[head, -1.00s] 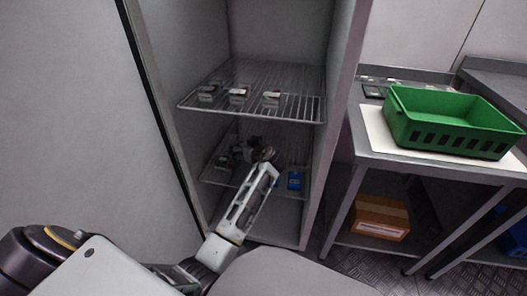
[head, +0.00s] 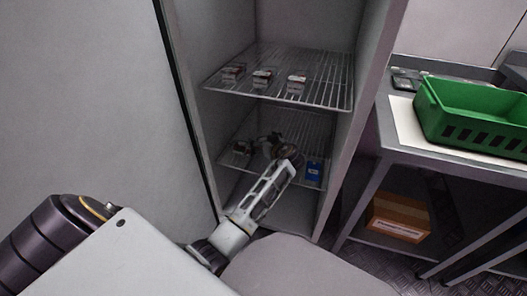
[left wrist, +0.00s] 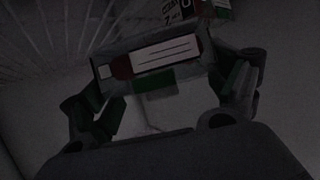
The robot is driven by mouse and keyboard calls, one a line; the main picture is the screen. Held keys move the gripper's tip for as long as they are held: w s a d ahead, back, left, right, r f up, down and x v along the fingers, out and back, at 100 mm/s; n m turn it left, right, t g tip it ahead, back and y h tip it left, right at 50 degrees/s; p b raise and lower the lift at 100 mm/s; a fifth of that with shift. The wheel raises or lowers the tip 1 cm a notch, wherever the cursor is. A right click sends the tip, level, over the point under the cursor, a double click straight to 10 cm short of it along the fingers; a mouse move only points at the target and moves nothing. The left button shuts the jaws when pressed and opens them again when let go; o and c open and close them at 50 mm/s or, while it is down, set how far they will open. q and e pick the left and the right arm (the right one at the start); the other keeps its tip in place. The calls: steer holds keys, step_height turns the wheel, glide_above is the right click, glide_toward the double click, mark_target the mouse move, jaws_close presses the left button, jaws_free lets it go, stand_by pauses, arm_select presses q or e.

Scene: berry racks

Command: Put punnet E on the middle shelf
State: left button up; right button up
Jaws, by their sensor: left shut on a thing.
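My left gripper (head: 268,146) reaches into the tall grey cabinet, over the wire shelf (head: 262,132) below the upper one. In the left wrist view its two fingers (left wrist: 160,100) are shut on a punnet (left wrist: 155,57), which shows a white label with a dark red patch. No letter is readable on it. In the head view the gripper and wrist hide the held punnet. Another dark punnet (head: 241,148) stands on this same shelf to the left of the gripper. A blue item (head: 314,170) is at the shelf's front right. My right gripper is not in view.
The upper wire shelf (head: 300,92) holds three small punnets in a row. The cabinet's right wall (head: 362,110) stands close to my arm. To the right, a bench carries a green crate (head: 470,129) on a white board, with a cardboard box (head: 398,217) beneath.

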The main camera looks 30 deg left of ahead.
arm_select(q)
step_height(320, 180, down, 5)
steer(key=shift+s+d+b, duration=0.1)
steer(key=shift+s+b, duration=0.05)
steer(key=shift+b, duration=0.85)
steer(key=shift+c, duration=0.9)
steer(key=shift+f, duration=0.35)
steer(key=shift+c, duration=1.4)
steer(key=shift+r, duration=0.25)
steer(key=shift+f, duration=0.15)
steer(key=o, duration=1.3)
steer(key=shift+r, duration=0.3)
